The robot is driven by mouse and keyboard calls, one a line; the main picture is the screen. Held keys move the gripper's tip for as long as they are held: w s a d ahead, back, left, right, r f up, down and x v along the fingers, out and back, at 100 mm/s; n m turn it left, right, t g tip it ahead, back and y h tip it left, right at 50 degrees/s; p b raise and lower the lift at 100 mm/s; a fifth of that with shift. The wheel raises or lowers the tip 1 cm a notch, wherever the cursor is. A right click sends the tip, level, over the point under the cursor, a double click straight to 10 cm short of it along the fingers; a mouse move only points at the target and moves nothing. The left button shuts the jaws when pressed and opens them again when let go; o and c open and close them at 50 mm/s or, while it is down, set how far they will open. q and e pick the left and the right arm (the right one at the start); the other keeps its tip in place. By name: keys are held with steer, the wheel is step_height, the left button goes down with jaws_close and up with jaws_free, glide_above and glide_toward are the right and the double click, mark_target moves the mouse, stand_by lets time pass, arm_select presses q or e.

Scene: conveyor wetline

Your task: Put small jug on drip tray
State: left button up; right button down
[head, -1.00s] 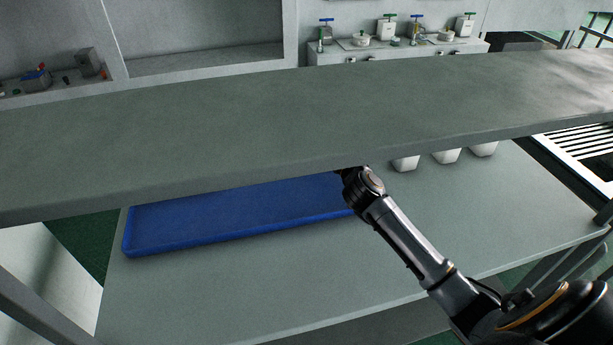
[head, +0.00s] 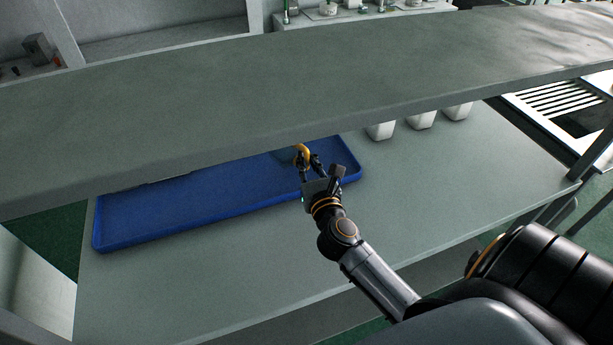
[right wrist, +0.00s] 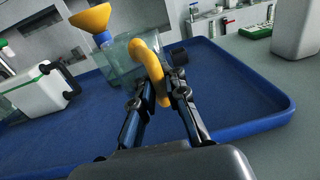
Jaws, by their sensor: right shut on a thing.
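The small jug has a see-through greenish body (right wrist: 122,62) and a thick yellow handle (right wrist: 150,62). In the head view the handle (head: 303,150) shows just below the shelf edge, and the shelf hides part of the jug. My right gripper (head: 308,162) is shut on the handle; its two fingers (right wrist: 160,90) flank it in the right wrist view. The blue drip tray (head: 215,205) lies on the lower table, and the jug is over its right part. I cannot tell whether the jug's base touches the tray. My left gripper is not in view.
A grey shelf (head: 240,100) runs low across the workspace. In the wrist view a white container with a black handle (right wrist: 35,95) stands at the tray's left, and a yellow funnel (right wrist: 90,18) shows behind the jug. White containers (head: 420,120) stand right of the tray.

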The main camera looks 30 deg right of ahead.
steer(key=f, duration=0.1)
steer(key=f+b, duration=0.1)
steer(key=f, duration=0.1)
steer(key=shift+s+a+f+b, duration=0.2)
steer(key=shift+s+f+b, duration=0.1)
steer(key=shift+s, duration=0.05)
steer(key=shift+f, duration=0.25)
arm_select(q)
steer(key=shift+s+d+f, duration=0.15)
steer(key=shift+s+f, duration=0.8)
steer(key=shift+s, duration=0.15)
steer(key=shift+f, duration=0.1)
arm_select(e)
steer(key=c, duration=1.4)
jaws_free()
steer(key=shift+f, duration=0.1)
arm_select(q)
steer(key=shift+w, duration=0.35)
